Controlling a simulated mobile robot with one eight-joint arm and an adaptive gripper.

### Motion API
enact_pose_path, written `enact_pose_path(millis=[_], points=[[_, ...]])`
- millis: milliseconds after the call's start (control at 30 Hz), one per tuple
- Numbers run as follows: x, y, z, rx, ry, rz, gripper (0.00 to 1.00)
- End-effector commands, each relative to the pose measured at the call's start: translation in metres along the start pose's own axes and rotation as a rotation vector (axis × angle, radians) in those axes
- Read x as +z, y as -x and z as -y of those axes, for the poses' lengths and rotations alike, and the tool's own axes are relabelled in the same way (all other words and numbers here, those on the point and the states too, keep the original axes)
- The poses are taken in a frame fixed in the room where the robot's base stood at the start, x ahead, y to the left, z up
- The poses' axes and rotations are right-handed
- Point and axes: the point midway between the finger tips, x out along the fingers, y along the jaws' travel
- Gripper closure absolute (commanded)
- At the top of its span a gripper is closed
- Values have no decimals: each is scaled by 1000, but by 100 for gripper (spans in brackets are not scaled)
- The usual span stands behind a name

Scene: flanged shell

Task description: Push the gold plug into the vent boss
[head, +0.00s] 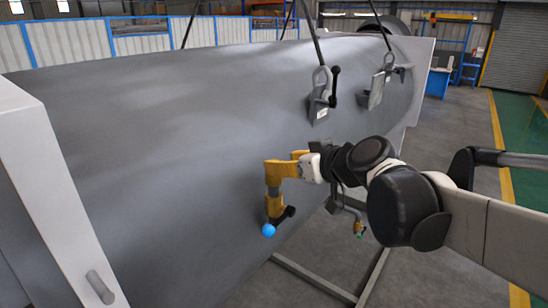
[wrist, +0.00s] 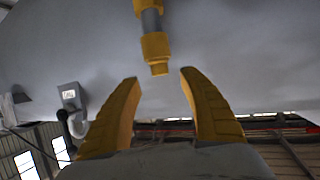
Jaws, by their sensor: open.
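My gripper (head: 287,168) reaches in from the right, close to the side of the big grey shell (head: 150,130). In the head view gold parts (head: 275,206) sit below the gripper, by a black lever and a blue ball (head: 268,230). I cannot tell which gold part is the plug or the vent boss.
A lug with a black handle (head: 320,95) stands on the shell, with a second fitting (head: 378,88) farther along. A smaller fitting with a green tip (head: 359,230) shows beyond my arm.

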Motion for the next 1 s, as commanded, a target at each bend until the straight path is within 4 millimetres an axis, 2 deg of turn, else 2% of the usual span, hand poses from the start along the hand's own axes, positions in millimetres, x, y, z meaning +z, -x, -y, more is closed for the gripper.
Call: enact_pose_path(millis=[33, 200, 400, 833, 933, 1000], points=[[0, 12, 0, 3, -2, 0, 50], [0, 48, -1, 3, -2, 0, 50], [0, 72, 0, 1, -1, 0, 50], [1, 77, 0, 0, -1, 1, 50], [19, 75, 2, 2, -7, 16, 50], [46, 71, 5, 6, -22, 43, 50]])
